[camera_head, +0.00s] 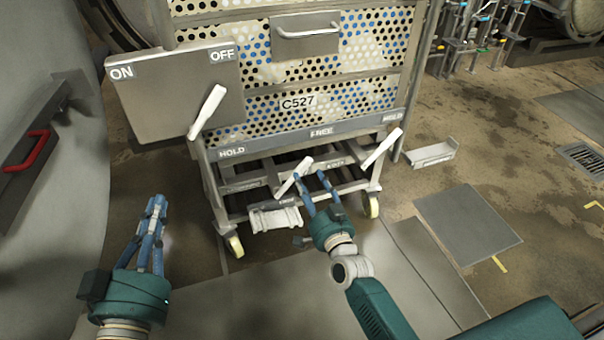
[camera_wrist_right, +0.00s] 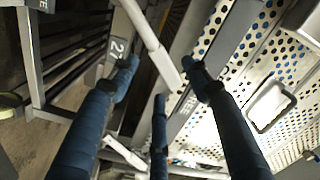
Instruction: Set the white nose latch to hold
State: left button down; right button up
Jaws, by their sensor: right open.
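A white lever (camera_head: 295,177) slants under the cart's front rail, just beyond my right gripper's fingertips. I take it for the nose latch, though no label names it. The rail (camera_head: 275,141) reads HOLD at left, FREE in the middle and HOLD at right. My right gripper (camera_head: 311,180) is open and empty. In the right wrist view, a white bar (camera_wrist_right: 150,42) passes between the spread fingertips (camera_wrist_right: 160,75), with no clear contact. My left gripper (camera_head: 155,203) is low at left, away from the cart; its fingertips look close together, seen nearly edge-on.
Another white lever (camera_head: 381,148) angles at the rail's right. An ON/OFF panel (camera_head: 165,85) with a white handle (camera_head: 207,112) is at the cart's left. The perforated basket C527 (camera_head: 350,95) stands above. A red handle (camera_head: 28,150) is at far left.

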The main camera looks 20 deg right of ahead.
aim_at(303, 172)
pick_arm(q)
notch_tip(303, 172, up, 9)
jog(key=s+t+h+b, duration=0.1)
jog(key=s+t, duration=0.1)
jog(key=t, duration=0.2)
jog(key=shift+s+d+t+h, duration=0.15)
jog(key=shift+d+t+h, duration=0.1)
jog(key=shift+t+h, duration=0.05)
pick_arm(e)
jog(key=w, duration=0.5)
jog(key=shift+w+a, duration=0.1)
jog(key=shift+w, duration=0.15)
pick_arm(q)
jog(key=shift+f, duration=0.1)
pick_arm(e)
grip_shut()
